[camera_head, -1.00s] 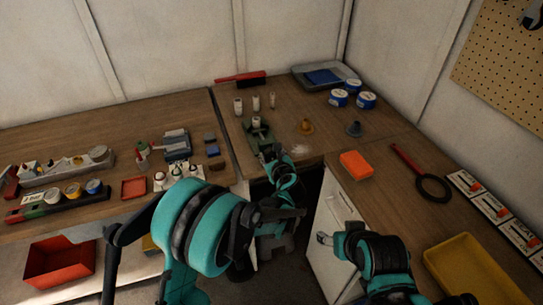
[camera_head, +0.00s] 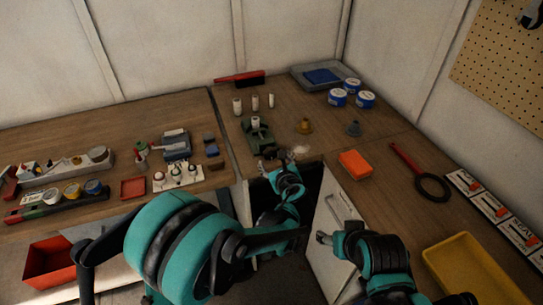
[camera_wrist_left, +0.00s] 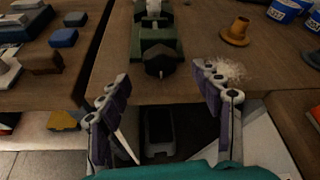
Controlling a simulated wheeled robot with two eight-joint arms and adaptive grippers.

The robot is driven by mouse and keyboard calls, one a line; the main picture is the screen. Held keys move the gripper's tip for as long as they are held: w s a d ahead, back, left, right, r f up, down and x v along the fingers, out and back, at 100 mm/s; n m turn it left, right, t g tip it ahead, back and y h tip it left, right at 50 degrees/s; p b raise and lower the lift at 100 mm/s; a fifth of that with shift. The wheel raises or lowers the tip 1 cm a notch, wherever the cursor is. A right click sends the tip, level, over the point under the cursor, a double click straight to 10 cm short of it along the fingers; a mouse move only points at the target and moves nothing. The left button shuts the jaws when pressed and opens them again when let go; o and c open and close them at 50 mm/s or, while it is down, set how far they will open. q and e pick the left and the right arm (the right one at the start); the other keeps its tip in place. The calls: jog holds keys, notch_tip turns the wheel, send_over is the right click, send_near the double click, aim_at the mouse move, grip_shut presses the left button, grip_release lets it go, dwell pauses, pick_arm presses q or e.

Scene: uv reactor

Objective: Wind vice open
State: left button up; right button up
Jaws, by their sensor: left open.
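The small green vice (camera_head: 258,136) stands at the front edge of the back bench, with a pale cylindrical piece (camera_head: 255,122) at its far end. In the left wrist view the vice (camera_wrist_left: 157,42) is at the top centre, its dark rounded screw end (camera_wrist_left: 160,66) facing me. My left gripper (camera_head: 276,164) is just in front of the vice. In the wrist view its fingers (camera_wrist_left: 163,88) are spread wide, with nothing between them, short of the screw end. My right gripper (camera_head: 323,239) is low at the right, away from the vice; its jaw opening is unclear.
Pale cylinders (camera_head: 255,103) stand behind the vice. An orange cone-like piece (camera_head: 304,126) and a wispy pale tuft (camera_head: 300,151) lie to its right. An open white cabinet door (camera_head: 337,228) stands below.

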pick_arm(q)
jog(key=v, duration=0.5)
jog(key=shift+s+r, duration=0.15)
jog(key=shift+s, duration=0.2)
